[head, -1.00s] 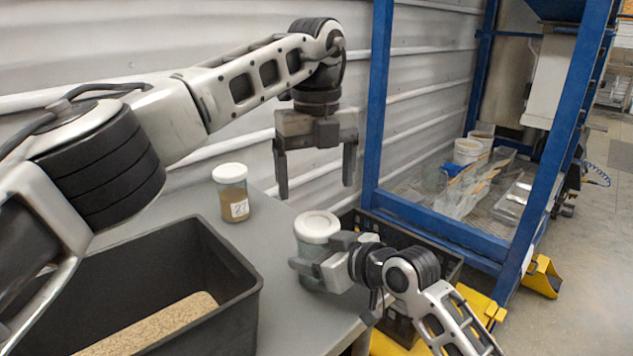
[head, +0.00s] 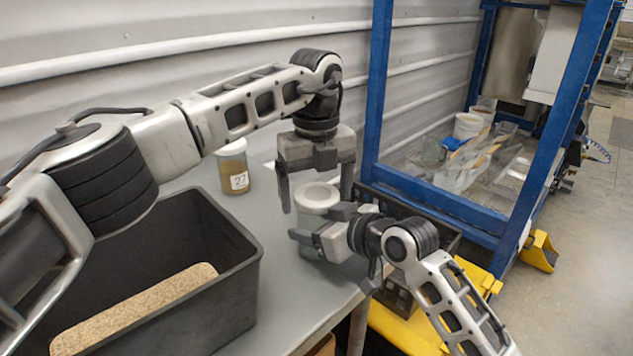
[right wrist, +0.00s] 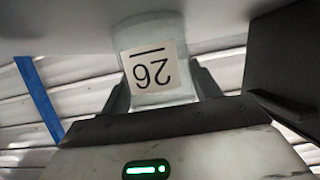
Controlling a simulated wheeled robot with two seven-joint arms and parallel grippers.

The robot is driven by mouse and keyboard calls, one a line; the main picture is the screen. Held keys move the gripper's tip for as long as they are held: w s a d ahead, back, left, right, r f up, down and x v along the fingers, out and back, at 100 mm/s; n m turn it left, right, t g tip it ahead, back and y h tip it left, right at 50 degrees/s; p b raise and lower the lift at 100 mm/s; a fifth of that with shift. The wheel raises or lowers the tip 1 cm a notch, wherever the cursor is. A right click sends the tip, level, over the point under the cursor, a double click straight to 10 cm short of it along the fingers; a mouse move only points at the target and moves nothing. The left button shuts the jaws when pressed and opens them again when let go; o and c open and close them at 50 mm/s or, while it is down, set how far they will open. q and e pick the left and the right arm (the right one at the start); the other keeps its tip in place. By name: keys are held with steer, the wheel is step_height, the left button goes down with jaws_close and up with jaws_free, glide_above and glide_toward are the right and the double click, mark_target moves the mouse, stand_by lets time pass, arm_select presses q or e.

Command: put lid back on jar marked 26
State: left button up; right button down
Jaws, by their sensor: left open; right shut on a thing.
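The jar marked 26 (head: 318,232) stands near the table's right edge, with a white lid (head: 318,194) on top; I cannot tell whether it is fully seated. In the right wrist view the jar (right wrist: 159,96) shows its 26 label upside down. My right gripper (head: 319,228) is shut on the jar's side; its fingers flank the jar in the wrist view. My left gripper (head: 316,202) is open and points down over the jar, its two fingers on either side of the lid. I see no grip on the lid.
A second lidded jar (head: 233,178), labelled 27, stands at the back of the grey table (head: 290,290). A dark bin (head: 235,290) holding grainy substrate (head: 140,305) is at left. A blue frame (head: 378,95) and a dark crate (head: 420,232) are beyond the table's right edge.

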arm_select(q)
steer(key=c, duration=1)
steer(key=m, duration=0.3)
steer(key=o, duration=1.1)
steer(key=shift+r, duration=0.1)
